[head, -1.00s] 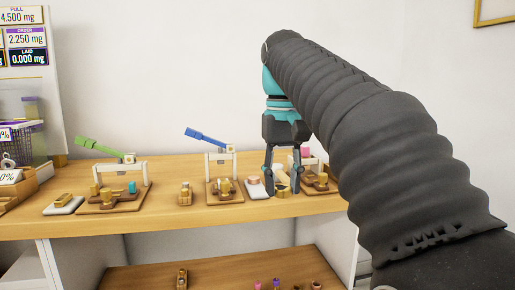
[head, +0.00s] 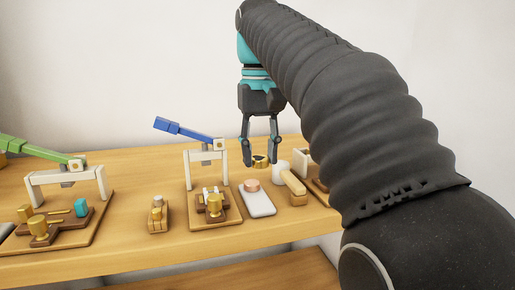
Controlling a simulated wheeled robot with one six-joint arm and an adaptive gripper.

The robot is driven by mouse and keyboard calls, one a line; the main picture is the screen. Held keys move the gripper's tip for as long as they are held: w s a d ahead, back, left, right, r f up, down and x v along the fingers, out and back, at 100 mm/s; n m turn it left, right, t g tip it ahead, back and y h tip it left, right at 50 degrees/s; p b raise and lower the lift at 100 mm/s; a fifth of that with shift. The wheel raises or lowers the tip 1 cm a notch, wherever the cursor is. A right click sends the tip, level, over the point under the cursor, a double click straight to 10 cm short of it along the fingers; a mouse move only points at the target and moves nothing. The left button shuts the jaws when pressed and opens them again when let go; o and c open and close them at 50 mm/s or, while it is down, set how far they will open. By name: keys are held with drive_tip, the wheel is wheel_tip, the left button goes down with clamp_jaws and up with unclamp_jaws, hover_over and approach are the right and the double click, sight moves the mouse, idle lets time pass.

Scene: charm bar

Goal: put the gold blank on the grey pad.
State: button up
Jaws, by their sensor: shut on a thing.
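My gripper (head: 261,160) is shut on a small gold piece with a dark centre, which looks like the gold blank (head: 261,163). The fingers stand on either side of it. The gripper hangs in the upper middle of the head view, above or behind the pale grey pad (head: 260,208); its exact height over the table is hard to tell. A pinkish copper disc (head: 252,185) sits on the far end of that pad. The near part of the pad is bare.
A press with a blue lever (head: 182,131) stands left of the pad, and one with a green lever (head: 40,151) farther left. A small wooden block (head: 158,216) sits between them. A white cylinder (head: 280,173) and a wooden-handled tool (head: 294,184) are right of the pad.

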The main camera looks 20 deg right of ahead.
drive_tip(key=shift+s, duration=0.1)
drive_tip(key=b, duration=0.3)
hover_over(260, 203)
drive_tip(key=shift+f, duration=2.45)
drive_tip(key=shift+f, duration=1.5)
idle(1.2)
drive_tip(key=o, duration=1)
